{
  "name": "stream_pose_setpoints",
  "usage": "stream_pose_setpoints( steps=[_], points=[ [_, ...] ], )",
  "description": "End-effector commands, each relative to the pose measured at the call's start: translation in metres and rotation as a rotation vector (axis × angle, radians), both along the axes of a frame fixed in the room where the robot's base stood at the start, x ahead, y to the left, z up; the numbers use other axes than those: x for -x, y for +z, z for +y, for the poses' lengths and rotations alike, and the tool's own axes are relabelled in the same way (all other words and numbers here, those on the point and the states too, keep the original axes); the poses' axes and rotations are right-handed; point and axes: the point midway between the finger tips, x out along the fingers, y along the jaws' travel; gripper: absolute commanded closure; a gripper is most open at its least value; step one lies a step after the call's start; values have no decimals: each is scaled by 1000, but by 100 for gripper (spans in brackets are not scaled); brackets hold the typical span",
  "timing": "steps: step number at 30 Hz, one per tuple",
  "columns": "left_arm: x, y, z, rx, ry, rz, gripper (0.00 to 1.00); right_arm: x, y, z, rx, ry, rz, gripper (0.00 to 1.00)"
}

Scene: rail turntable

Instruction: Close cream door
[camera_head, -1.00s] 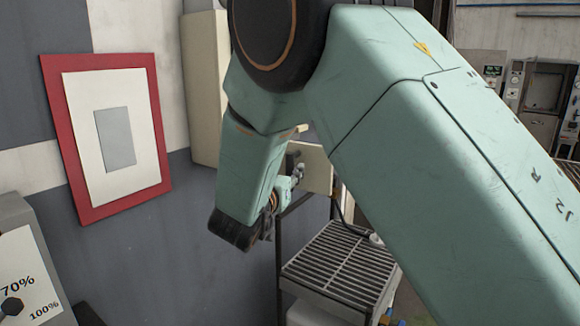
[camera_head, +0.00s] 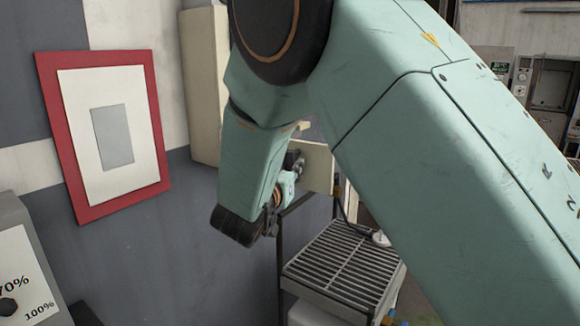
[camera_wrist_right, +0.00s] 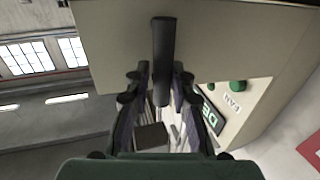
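In the head view the cream cabinet (camera_head: 205,90) stands against the wall, left of my right arm. The cream door (camera_head: 318,170) shows as a flat panel behind my right gripper (camera_head: 292,168), standing out from the cabinet; my arm hides part of both. In the right wrist view the door (camera_wrist_right: 235,35) fills the top, with a dark bar handle (camera_wrist_right: 163,45). My right gripper's fingers (camera_wrist_right: 162,80) close around this handle, one on each side. My left gripper is not in view.
A slatted grey rack (camera_head: 340,265) stands below the door. A red-framed panel (camera_head: 110,135) is on the wall at left. A dial box (camera_head: 20,265) is at the lower left. The wrist view shows a green button (camera_wrist_right: 238,87) and a FAN label on a cream face.

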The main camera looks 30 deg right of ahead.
Motion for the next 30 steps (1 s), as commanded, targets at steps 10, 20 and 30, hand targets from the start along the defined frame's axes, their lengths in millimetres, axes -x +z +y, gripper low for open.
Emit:
stream_pose_setpoints(
  steps=[10, 20, 30],
  points=[
    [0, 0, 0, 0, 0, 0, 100, -2, -1, -1, -1, 3, 2, 100],
    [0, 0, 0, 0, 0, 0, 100, -1, -3, -2, -3, 2, 6, 100],
    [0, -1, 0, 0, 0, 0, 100, -7, -4, -7, -7, 21, 8, 100]
  ],
)
